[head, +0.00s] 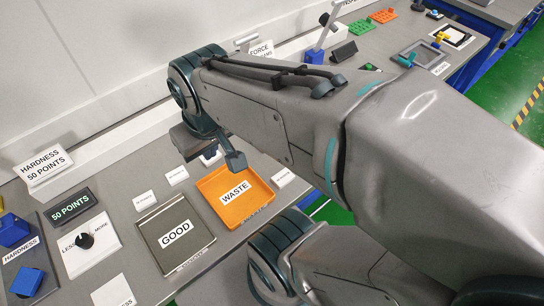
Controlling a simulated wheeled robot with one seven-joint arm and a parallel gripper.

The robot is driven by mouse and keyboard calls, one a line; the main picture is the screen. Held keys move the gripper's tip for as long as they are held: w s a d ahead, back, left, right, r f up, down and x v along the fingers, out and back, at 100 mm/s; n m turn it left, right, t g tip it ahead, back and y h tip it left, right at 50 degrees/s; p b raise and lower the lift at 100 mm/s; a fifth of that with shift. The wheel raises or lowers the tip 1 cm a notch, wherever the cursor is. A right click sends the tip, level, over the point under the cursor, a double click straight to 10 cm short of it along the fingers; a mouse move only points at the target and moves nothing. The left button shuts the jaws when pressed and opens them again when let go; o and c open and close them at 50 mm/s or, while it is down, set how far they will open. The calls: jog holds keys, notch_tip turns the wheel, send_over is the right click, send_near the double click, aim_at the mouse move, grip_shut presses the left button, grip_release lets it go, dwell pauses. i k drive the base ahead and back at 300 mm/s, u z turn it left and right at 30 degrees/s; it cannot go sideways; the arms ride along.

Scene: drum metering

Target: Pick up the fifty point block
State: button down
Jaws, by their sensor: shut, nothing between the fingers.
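My gripper (236,161) is over the back edge of the orange WASTE tray (262,207), with its fingertips pointing down; the fingers show only partly, and no block is seen in them. I cannot tell which object is the fifty point block.
The grey GOOD tray (178,261) lies left of the orange one. Further left are a dial panel (107,254), a 50 POINTS display (70,206) and a HARDNESS unit with blue parts (27,282). A wall sign (43,166) reads HARDNESS 50 POINTS.

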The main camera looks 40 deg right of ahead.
aim_at(180, 175)
jog(key=k, duration=1.3)
jog(key=u, duration=0.4)
jog(key=i, duration=0.95)
jog(key=u, duration=0.65)
